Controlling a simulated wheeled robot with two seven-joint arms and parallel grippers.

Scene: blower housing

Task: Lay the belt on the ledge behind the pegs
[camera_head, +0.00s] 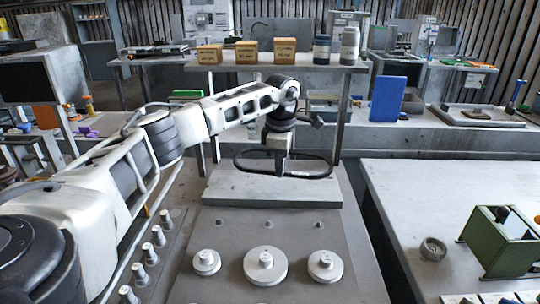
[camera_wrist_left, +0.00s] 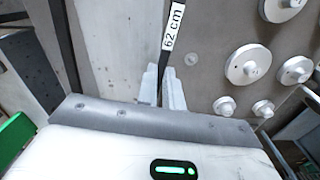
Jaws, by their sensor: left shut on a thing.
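The belt is a thin black loop (camera_head: 318,176). My left gripper (camera_head: 281,174) is shut on it, and the loop spreads to both sides of the fingers, over the ledge in the head view. In the left wrist view the black belt (camera_wrist_left: 166,62) runs up from between the fingers (camera_wrist_left: 161,88) and carries a white "62 cm" label. The ledge is a raised pale grey block (camera_head: 235,190) behind the board's wheels and small pegs (camera_head: 266,224). I cannot tell whether the belt touches the ledge. My right gripper is not in view.
Three pale wheels (camera_head: 265,263) stand on the grey board. A row of metal pegs (camera_head: 159,236) runs along its left side, near my left arm. A shelf (camera_head: 240,66) with boxes and jars stands behind. A green box (camera_head: 500,240) and a grey ring (camera_head: 433,249) are on the right table.

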